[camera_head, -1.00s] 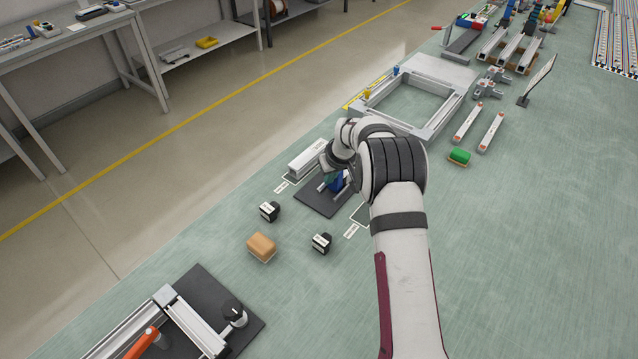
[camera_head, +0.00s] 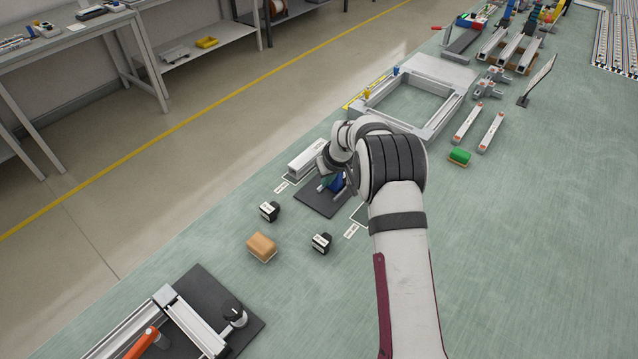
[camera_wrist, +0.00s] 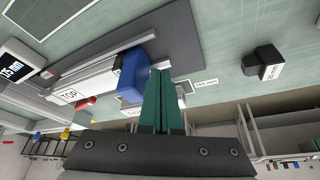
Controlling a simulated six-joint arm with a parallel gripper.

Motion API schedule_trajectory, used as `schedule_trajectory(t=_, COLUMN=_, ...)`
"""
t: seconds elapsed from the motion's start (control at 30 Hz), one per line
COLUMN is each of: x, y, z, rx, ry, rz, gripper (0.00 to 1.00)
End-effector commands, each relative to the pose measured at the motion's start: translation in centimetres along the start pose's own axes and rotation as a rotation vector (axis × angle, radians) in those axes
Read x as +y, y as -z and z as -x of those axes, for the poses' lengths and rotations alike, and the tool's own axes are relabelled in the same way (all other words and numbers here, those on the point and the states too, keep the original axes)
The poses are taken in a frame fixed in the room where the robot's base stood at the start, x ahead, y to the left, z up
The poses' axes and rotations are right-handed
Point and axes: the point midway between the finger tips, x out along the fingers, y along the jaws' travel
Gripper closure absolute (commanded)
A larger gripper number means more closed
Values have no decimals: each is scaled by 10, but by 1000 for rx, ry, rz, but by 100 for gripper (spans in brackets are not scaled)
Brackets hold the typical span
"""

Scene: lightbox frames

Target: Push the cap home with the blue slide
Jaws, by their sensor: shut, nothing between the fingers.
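The blue slide (camera_wrist: 130,76) sits on a dark fixture plate (camera_wrist: 180,37) beside a light grey rail. It also shows in the head view (camera_head: 338,184), partly hidden by my wrist. My gripper (camera_wrist: 160,78) is shut and empty, its green fingers together right beside the slide's right face. I cannot tell whether they touch it. A grey profile with a "TOP" label (camera_wrist: 68,96) lies left of the slide in the wrist view. A small red part (camera_wrist: 85,103) shows below that profile. I cannot make out the cap for sure.
Black blocks stand near the fixture (camera_head: 269,211) (camera_head: 321,243), with a tan block (camera_head: 262,247) closer to the viewer. A long white box (camera_head: 307,158) lies behind the fixture. A grey frame (camera_head: 430,125) stands behind my arm.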

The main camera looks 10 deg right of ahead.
Motion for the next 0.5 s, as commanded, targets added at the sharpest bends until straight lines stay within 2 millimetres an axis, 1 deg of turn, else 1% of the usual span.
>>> schedule_trajectory(t=0.07, x=-1, y=0, z=2, rx=0, ry=0, rz=0, gripper=100)
schedule_trajectory(t=0.13, x=-1, y=3, z=8, rx=2, ry=-1, rz=1, gripper=100)
schedule_trajectory(t=0.5, x=-1, y=23, z=55, rx=1, ry=0, rz=0, gripper=100)
